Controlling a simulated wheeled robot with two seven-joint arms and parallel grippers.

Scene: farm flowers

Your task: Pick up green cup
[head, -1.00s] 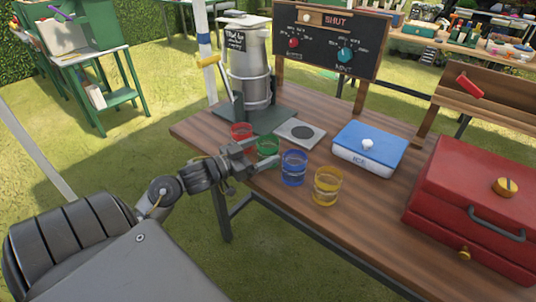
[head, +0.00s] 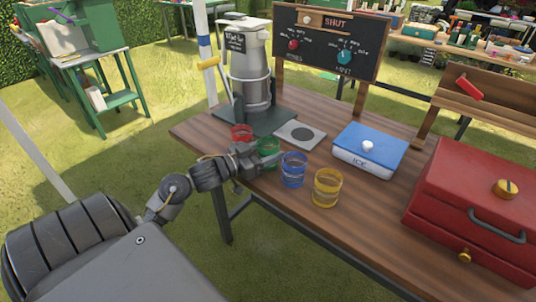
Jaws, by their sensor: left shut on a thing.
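The green cup (head: 268,150) stands upright near the table's left front edge, between the red cup (head: 241,133) and the blue cup (head: 293,169). My left gripper (head: 262,160) reaches in from the left and is shut on the green cup. The gripper hides part of the cup's near side. The cup appears to be at table height; its base is hidden. My right gripper is not in view.
A yellow cup (head: 326,188) stands right of the blue cup. Behind are a metal urn (head: 249,75), a grey plate (head: 300,133) and a blue-lidded ice box (head: 368,150). A red toolbox (head: 475,205) fills the right. The wooden table (head: 375,215) is bare in front of the ice box.

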